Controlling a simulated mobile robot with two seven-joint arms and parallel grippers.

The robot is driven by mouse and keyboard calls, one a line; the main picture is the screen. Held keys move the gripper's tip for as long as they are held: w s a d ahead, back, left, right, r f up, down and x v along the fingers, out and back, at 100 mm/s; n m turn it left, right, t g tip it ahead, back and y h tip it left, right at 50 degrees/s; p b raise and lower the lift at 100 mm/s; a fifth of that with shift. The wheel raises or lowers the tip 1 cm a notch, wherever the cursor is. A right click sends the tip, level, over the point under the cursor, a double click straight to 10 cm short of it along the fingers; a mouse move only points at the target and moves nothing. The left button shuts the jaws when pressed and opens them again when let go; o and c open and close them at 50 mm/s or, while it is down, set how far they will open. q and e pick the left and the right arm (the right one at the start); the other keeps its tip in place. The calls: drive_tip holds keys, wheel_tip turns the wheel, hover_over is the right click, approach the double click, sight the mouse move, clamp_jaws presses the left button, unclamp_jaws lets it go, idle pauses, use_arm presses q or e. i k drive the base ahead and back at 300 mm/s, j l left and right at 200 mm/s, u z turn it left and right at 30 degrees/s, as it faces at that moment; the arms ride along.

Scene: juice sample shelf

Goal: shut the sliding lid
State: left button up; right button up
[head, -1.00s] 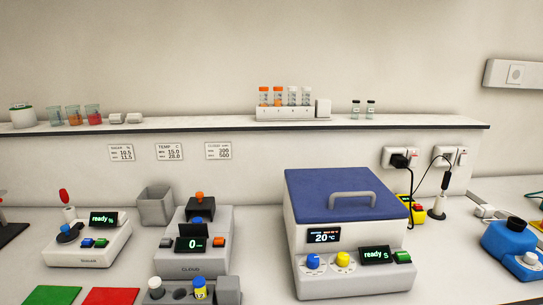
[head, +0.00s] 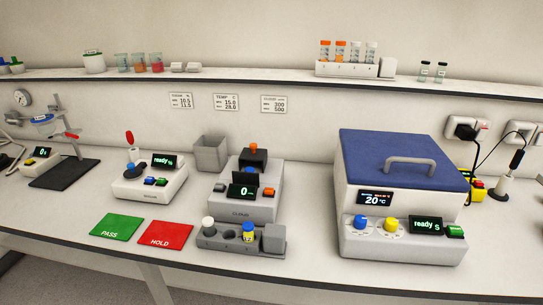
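A white box-shaped machine (head: 400,241) stands at the right of the bench with a flat blue lid (head: 365,165) across its top. The lid carries a grey bar handle (head: 410,161). The lid appears to cover the whole top, and no opening shows. The machine's displays read 20 °C and "ready 5". A smaller grey "CLOUD" instrument (head: 236,208) stands left of it, with a black block and orange knob (head: 253,155) on top. Whether that block slides cannot be told. Neither of my grippers is in view.
A sample rack (head: 222,243) with a yellow vial stands at the bench's front edge, beside the red HOLD mat (head: 165,235) and green PASS mat (head: 117,227). A grey bin (head: 211,155) is behind. A wall shelf (head: 250,80) runs above. Bench between rack and blue-lidded machine is clear.

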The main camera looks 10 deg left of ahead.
sight(252, 154)
drive_tip(key=u, duration=0.55)
drive_tip(key=k+j+z, duration=0.1)
drive_tip(key=j+z, duration=0.35)
drive_tip(key=j, duration=0.4)
drive_tip(key=i, duration=1)
